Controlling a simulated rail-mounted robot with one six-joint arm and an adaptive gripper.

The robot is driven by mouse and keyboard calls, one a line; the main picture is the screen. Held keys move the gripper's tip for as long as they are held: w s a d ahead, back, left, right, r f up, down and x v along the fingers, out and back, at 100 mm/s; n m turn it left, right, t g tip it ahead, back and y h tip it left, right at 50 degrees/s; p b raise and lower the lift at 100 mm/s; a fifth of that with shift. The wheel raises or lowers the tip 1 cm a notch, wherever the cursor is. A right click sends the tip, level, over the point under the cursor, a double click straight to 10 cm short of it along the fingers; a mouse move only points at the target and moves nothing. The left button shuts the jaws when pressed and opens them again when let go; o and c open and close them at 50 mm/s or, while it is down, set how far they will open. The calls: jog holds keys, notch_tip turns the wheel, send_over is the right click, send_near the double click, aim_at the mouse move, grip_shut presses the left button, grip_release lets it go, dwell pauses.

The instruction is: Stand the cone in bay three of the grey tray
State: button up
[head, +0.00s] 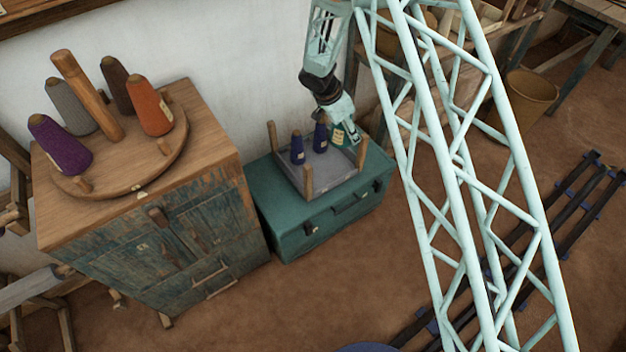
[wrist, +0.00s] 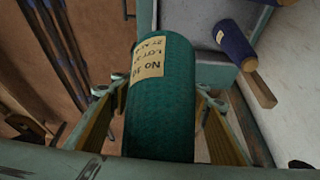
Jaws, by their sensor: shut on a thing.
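My gripper (head: 344,126) is shut on a dark green cone (wrist: 160,112) with a cream paper label, held between its two fingers. In the head view only a small part of this cone, with its label, shows below the gripper, at the back right of the grey tray (head: 322,178). Two blue cones (head: 297,148) (head: 320,136) stand in the tray, to the left of the held cone. The tray's edge also shows in the wrist view (wrist: 196,48), beyond the cone. I cannot tell whether the cone touches the tray floor, and no bay numbers are readable.
The tray, with wooden corner posts (head: 307,180), sits on a teal trunk (head: 325,217). One post (wrist: 259,90) is right of the held cone in the wrist view. A wooden cabinet (head: 190,235) at left carries a round board (head: 145,181) with several cones.

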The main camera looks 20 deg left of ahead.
jog(key=m, duration=0.1)
send_over(323, 175)
jog(key=s+a, duration=0.1)
notch_tip(323, 175, down, 12)
jog(key=shift+a+b, duration=0.15)
jog(key=shift+b, duration=0.3)
jog(key=shift+f+b, duration=0.35)
jog(key=shift+f, duration=2.8)
jog(key=shift+f, duration=1.9)
jog(key=shift+s+f+b, duration=0.1)
jog(key=shift+f+b, duration=0.05)
jog(key=shift+b, duration=0.3)
jog(key=o, duration=0.7)
jog(key=shift+c, duration=0.2)
